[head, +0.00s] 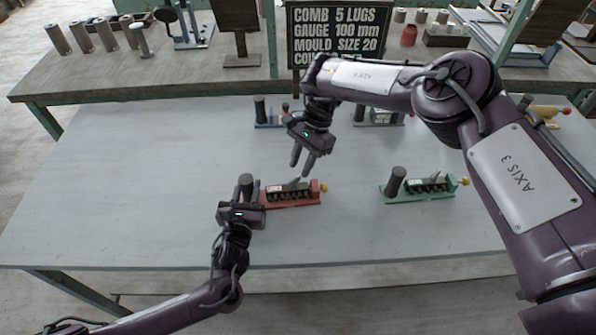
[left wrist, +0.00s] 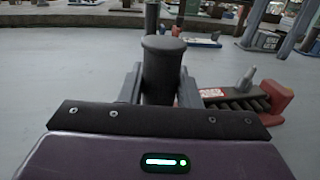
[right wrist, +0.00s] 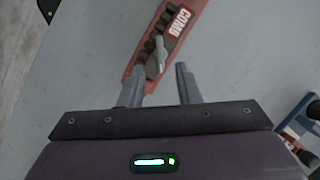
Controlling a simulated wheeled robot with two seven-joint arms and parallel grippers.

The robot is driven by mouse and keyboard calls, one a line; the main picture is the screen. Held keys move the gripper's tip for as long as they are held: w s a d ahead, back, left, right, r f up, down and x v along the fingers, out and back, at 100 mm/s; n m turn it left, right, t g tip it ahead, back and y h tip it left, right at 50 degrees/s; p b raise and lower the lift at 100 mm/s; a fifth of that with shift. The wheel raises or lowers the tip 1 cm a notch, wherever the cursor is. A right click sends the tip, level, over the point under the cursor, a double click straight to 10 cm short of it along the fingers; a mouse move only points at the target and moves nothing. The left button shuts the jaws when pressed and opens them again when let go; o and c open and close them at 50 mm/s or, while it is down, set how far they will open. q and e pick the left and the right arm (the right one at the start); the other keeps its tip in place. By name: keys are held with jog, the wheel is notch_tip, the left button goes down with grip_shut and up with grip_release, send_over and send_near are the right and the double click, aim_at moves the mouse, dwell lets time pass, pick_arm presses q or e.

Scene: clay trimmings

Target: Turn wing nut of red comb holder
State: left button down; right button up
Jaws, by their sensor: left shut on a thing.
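The red comb holder (head: 305,200) lies on the table, with a row of dark lugs and a label along it. A dark upright post (head: 246,182) stands at its left end. My left gripper (head: 247,190) is shut on this post, which shows between its fingers in the left wrist view (left wrist: 163,70). A pale grey pointed piece, perhaps the wing nut (right wrist: 160,50), stands over the lugs; it also shows in the left wrist view (left wrist: 245,80). My right gripper (head: 303,162) is open and empty above the holder, its fingers pointing down towards this piece.
A green holder (head: 420,198) stands to the right on the table. A blue holder (head: 268,122) and a grey one (head: 378,118) stand farther back. A lettered board (head: 338,35) stands on the rear bench. The table's left part is clear.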

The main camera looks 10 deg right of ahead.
jog(key=v, duration=0.8)
jog(key=shift+r, duration=0.15)
jog(key=shift+d, duration=0.1)
pick_arm(q)
jog(key=c, duration=1)
grip_release()
